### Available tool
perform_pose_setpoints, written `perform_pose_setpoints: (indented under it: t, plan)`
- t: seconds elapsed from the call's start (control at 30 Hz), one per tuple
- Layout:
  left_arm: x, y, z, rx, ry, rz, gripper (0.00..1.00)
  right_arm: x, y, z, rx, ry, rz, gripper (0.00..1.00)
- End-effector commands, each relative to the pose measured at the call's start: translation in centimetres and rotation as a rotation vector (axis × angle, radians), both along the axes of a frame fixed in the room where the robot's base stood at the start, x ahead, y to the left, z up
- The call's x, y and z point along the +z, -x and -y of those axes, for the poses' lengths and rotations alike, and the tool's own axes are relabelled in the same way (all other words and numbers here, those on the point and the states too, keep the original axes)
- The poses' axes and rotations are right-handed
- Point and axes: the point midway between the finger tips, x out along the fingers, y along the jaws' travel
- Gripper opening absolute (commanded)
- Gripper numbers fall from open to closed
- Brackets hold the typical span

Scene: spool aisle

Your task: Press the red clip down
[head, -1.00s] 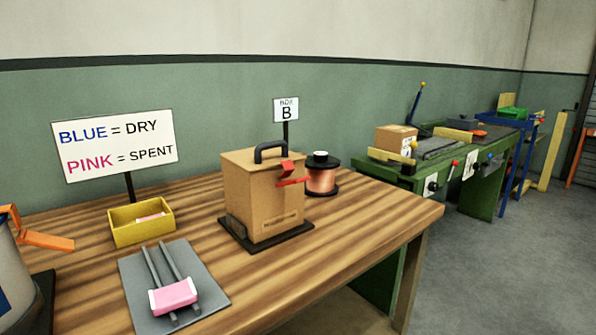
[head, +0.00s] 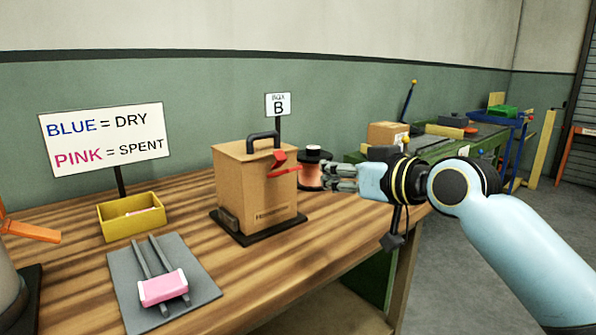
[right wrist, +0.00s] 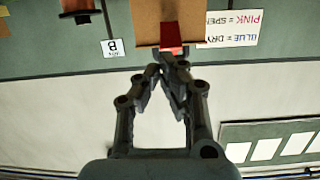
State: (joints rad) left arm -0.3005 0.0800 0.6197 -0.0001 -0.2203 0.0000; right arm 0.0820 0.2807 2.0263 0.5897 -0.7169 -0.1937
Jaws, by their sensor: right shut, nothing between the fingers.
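The red clip (head: 282,163) is on the upper right side of a tan box (head: 238,190) with a black handle, and it sticks out to the right, raised. My right gripper (head: 326,176) is shut and empty, to the right of the clip and a little lower in the picture, apart from it. In the right wrist view, which is upside down, the red clip (right wrist: 171,35) shows just past the closed fingertips (right wrist: 167,62), in front of the tan box. My left gripper is not in view.
A copper spool (head: 311,172) stands behind the box, near my right fingers. A "BOX B" sign (head: 278,104) stands behind it. A yellow tray (head: 131,218) and a grey plate (head: 125,280) with a pink block are left. An orange lever (head: 29,231) shows at far left.

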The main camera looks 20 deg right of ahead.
Motion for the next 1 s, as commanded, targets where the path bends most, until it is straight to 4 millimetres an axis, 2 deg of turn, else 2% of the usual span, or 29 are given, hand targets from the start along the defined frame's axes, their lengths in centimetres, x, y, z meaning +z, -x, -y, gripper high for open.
perform_pose_setpoints:
  t: [0.03, 0.1, 0.23, 0.67, 0.83, 1.0]
  plan:
    - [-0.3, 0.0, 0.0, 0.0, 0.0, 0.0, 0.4, 2.0, -0.1, -0.3, 0.013, 0.005, 0.04, 0.0]
    - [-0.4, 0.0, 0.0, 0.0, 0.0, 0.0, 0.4, 4.1, 0.0, -0.7, 0.027, 0.008, 0.082, 0.0]
    - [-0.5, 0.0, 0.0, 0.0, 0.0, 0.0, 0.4, 6.1, 0.0, -0.9, 0.038, 0.012, 0.119, 0.0]
    - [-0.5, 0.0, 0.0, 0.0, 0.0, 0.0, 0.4, 6.2, -0.5, -1.1, 0.036, 0.009, 0.124, 0.0]
    - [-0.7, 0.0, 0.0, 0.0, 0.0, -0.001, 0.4, 6.0, -2.7, -1.9, 0.037, 0.006, 0.124, 0.0]
    - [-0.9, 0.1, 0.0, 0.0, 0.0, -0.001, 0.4, 5.6, -6.1, -3.1, 0.036, 0.006, 0.123, 0.0]
